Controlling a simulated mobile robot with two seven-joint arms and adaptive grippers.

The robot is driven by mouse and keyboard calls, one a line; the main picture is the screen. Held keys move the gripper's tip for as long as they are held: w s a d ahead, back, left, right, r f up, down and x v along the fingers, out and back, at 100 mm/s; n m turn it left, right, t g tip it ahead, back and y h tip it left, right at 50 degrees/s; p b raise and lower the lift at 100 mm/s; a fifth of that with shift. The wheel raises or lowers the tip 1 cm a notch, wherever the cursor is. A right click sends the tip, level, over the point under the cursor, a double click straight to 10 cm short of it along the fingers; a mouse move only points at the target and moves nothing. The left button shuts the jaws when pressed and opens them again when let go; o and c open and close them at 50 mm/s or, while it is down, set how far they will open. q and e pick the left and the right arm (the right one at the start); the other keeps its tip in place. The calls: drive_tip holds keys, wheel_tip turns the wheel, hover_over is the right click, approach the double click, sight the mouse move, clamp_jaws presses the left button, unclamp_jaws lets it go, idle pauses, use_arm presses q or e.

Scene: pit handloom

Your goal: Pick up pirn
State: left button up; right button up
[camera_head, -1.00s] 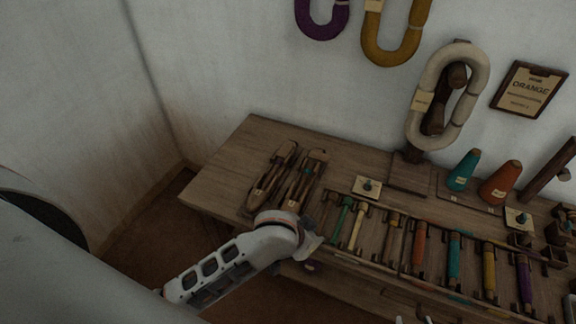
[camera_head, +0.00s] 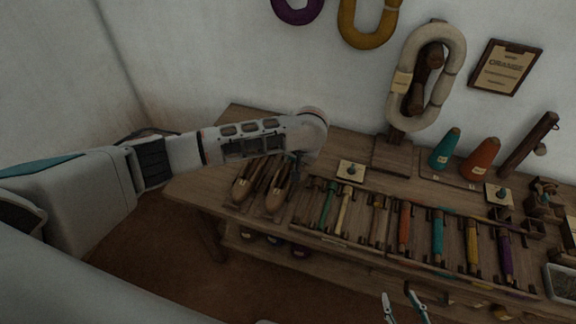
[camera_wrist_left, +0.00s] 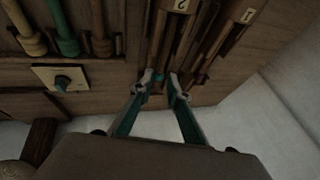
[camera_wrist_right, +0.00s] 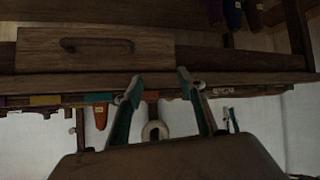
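Several pirns lie in a row in the rack on the bench: green (camera_head: 328,207), cream (camera_head: 343,211), brown (camera_head: 376,217), orange (camera_head: 404,226), teal (camera_head: 438,236), yellow (camera_head: 472,247) and purple (camera_head: 505,256). Two wooden shuttles (camera_head: 278,190) lie left of them. My left gripper (camera_wrist_left: 158,84) is open and empty, over the shuttle labelled 2 (camera_wrist_left: 163,30); the arm largely hides it in the head view. The green pirn also shows in the left wrist view (camera_wrist_left: 64,28). My right gripper (camera_head: 402,300) is open and empty in front of the bench, below the rack.
An orange cone (camera_head: 481,160) and a teal cone (camera_head: 445,150) stand at the back. A board reading ORANGE (camera_head: 505,67) and a cream yarn hank (camera_head: 452,75) are on the wall side. A drawer (camera_wrist_right: 95,50) shows before my right gripper.

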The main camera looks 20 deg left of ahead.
sight(289, 166)
use_arm(q)
drive_tip(key=b+x, duration=0.3)
drive_tip(key=x, duration=0.4)
drive_tip(key=shift+a+b, duration=0.15)
drive_tip(key=shift+b, duration=0.15)
drive_tip(key=shift+w+a+f, duration=0.1)
drive_tip(key=shift+w+f, duration=0.1)
drive_tip(key=shift+f, duration=0.1)
clamp_jaws()
use_arm(e)
drive_tip(key=f, duration=0.3)
drive_tip(key=shift+s+d+f, duration=0.1)
drive_tip(key=shift+d+f, duration=0.25)
drive_tip(key=shift+f, duration=0.05)
drive_tip(key=shift+f, duration=0.1)
